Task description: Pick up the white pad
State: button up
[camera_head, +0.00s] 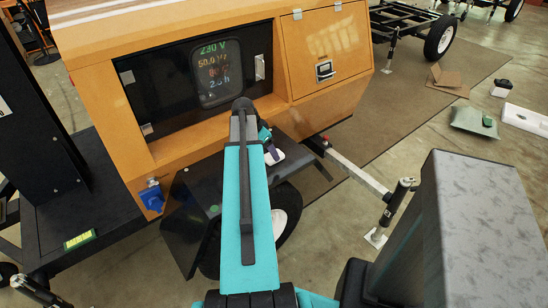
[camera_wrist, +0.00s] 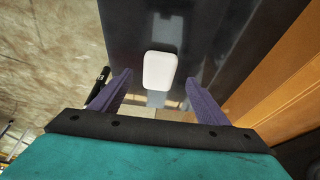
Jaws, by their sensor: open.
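The white pad (camera_wrist: 160,71) lies on a dark, glossy flat surface in the wrist view, upper middle. In the head view, a small part of the white pad (camera_head: 279,157) shows on the black fender (camera_head: 296,152), beside the end of my arm. My gripper (camera_wrist: 158,80) is open, with one purple finger on each side of the pad's lower part in the picture. The fingers look apart from the pad; I cannot tell the height gap. In the head view, my gripper (camera_head: 269,146) is mostly hidden behind my teal arm.
The orange generator body (camera_head: 330,108) with a lit display panel (camera_head: 213,73) rises right behind the fender. A wheel (camera_head: 280,222) sits below the fender. A stabiliser leg (camera_head: 394,205) stands to the right. Floor at the far right holds a green bag (camera_head: 473,121) and cardboard (camera_head: 447,79).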

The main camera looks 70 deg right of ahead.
jog(key=shift+p+x, duration=0.5)
jog(key=shift+x, duration=1.6)
jog(key=shift+c, duration=0.2)
jog(key=c, duration=1.1)
